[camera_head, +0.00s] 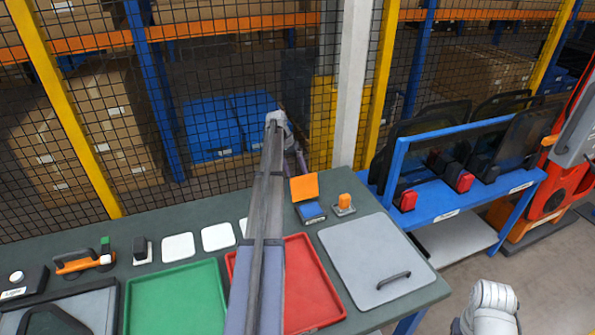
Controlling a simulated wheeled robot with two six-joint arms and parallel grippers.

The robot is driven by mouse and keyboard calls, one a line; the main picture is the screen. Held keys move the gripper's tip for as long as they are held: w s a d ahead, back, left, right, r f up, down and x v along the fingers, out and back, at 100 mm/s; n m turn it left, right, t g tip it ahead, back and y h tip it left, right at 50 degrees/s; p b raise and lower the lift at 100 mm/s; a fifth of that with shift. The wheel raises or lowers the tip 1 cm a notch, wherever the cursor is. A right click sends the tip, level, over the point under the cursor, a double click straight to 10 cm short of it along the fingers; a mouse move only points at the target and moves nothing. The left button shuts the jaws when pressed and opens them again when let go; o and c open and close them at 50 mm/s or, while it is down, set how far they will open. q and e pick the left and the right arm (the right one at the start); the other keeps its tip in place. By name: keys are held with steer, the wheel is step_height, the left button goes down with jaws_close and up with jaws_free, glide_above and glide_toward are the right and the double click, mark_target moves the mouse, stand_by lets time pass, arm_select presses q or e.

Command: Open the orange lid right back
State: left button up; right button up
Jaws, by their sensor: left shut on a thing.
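The orange lid (304,188) stands raised, roughly upright, at the back of a small dark blue box (312,213) on the bench. My left arm reaches in from the bottom middle and bends down at the far side. Its gripper (300,165) is small in the picture, behind the lid's top edge, and is shut on the lid. The fingertips are partly hidden by the lid and arm. My right gripper is out of view; only a white part of my right arm shows at the lower right.
A small orange block on a grey base (344,204) stands right of the box. A red tray (318,290), a green tray (175,300) and a grey panel with a handle (365,245) lie nearer. A mesh fence (225,85) rises behind the bench.

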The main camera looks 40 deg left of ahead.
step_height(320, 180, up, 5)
steer(key=p, duration=0.3)
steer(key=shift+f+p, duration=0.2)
steer(key=shift+p, duration=0.1)
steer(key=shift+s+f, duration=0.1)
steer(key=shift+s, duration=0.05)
